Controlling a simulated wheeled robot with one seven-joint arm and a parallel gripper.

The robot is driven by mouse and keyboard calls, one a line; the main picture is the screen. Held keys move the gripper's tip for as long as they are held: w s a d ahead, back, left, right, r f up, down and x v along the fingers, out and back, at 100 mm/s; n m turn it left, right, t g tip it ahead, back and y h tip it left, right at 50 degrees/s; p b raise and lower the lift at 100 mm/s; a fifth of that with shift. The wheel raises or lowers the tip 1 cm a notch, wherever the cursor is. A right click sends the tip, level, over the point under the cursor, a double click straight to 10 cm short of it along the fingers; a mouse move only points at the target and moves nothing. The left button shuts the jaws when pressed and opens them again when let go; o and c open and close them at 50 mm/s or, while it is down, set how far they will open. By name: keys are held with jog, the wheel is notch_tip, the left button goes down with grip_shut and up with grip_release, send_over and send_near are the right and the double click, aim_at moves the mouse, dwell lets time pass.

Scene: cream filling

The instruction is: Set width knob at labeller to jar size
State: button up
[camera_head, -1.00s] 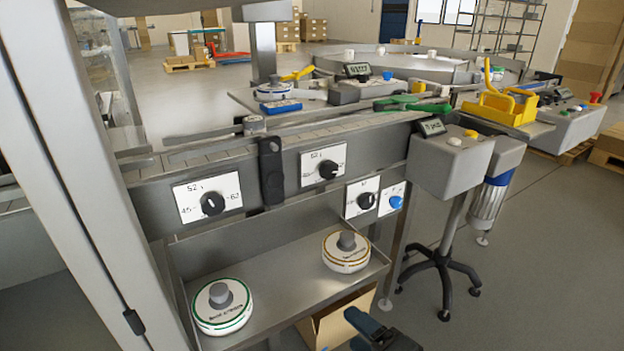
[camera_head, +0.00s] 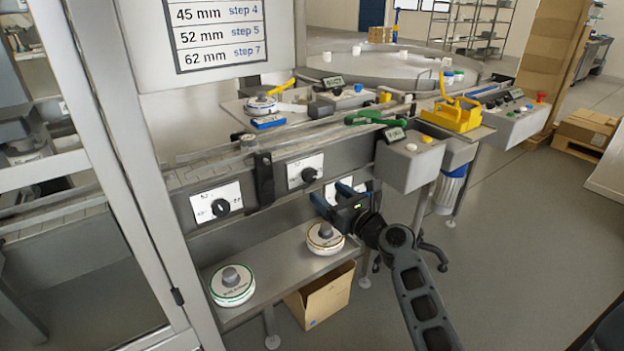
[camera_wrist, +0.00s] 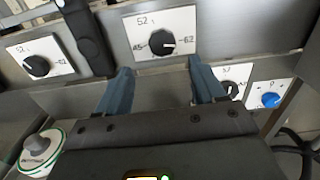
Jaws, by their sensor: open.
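The labeller front carries a left dial plate with a black knob (camera_head: 222,208) marked 45, 52 and 62. A middle plate with a like black knob (camera_head: 309,174) is to its right. In the wrist view the middle knob (camera_wrist: 161,44) lies ahead, between my fingertips in the picture; its light mark seems to point toward 62. The left knob (camera_wrist: 37,66) also shows there. A third black knob (camera_wrist: 230,88) is partly hidden by my right finger. My gripper (camera_head: 330,195) is open and empty, apart from the knobs, in front of the panel. Which knob sets width cannot be read.
A sign (camera_head: 217,35) lists 45 mm step 4, 52 mm step 5, 62 mm step 7. Label rolls (camera_head: 232,285) (camera_head: 325,238) rest on the lower shelf. A blue knob (camera_wrist: 270,100) is at right. A grey control box (camera_head: 408,162) stands close right of my gripper.

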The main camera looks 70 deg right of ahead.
aim_at(312, 178)
jog(key=x, duration=0.8)
jog(key=shift+s+d+r, duration=0.15)
jog(key=shift+d, duration=0.1)
jog(key=shift+c, duration=0.2)
jog(key=c, duration=1)
